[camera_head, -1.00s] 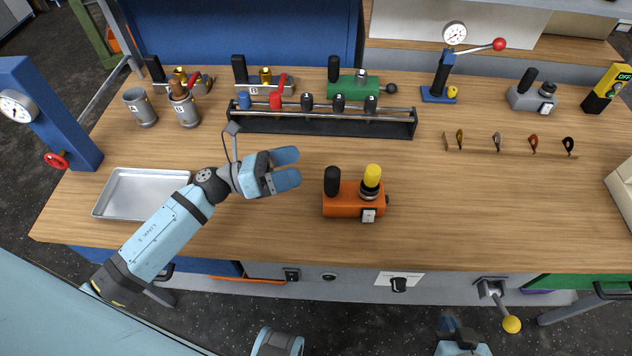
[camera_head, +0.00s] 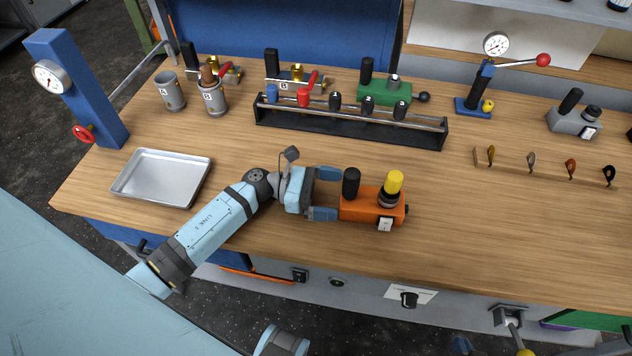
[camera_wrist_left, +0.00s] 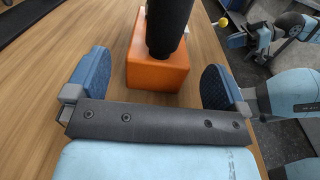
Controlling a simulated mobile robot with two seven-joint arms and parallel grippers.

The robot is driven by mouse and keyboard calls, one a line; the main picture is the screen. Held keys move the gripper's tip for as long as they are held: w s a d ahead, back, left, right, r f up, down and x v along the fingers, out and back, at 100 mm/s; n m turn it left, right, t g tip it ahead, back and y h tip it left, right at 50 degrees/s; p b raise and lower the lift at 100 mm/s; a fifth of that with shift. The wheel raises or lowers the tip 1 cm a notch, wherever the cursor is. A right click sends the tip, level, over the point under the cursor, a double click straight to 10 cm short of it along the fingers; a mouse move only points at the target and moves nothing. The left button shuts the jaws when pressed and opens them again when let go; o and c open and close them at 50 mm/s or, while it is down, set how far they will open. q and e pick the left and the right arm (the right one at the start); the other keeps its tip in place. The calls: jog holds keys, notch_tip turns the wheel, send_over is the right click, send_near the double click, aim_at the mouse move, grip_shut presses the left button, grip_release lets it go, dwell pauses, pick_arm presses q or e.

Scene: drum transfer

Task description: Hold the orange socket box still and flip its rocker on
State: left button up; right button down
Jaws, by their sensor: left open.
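The orange socket box (camera_head: 359,208) sits on the bench with a black post (camera_head: 351,183), a yellow-capped part (camera_head: 394,184) and a pale rocker switch (camera_head: 385,224) on its front right. The rocker's setting is too small to tell. My left gripper (camera_head: 327,193) is open at the box's left end, its fingers level with the bench. In the left wrist view the box (camera_wrist_left: 150,72) with its black post lies ahead between the spread fingers (camera_wrist_left: 158,82), with gaps on both sides.
A black rack (camera_head: 345,130) with several handles stands behind the box. A metal tray (camera_head: 125,190) lies at the left, near a blue gauge post (camera_head: 85,95). A lever with a yellow ball (camera_wrist_left: 237,40) is off the bench front.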

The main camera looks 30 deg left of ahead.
aim_at(349, 195)
pick_arm(q)
jog(key=shift+x, duration=2.15)
jog(key=c, duration=1.2)
jog(key=shift+o, duration=0.2)
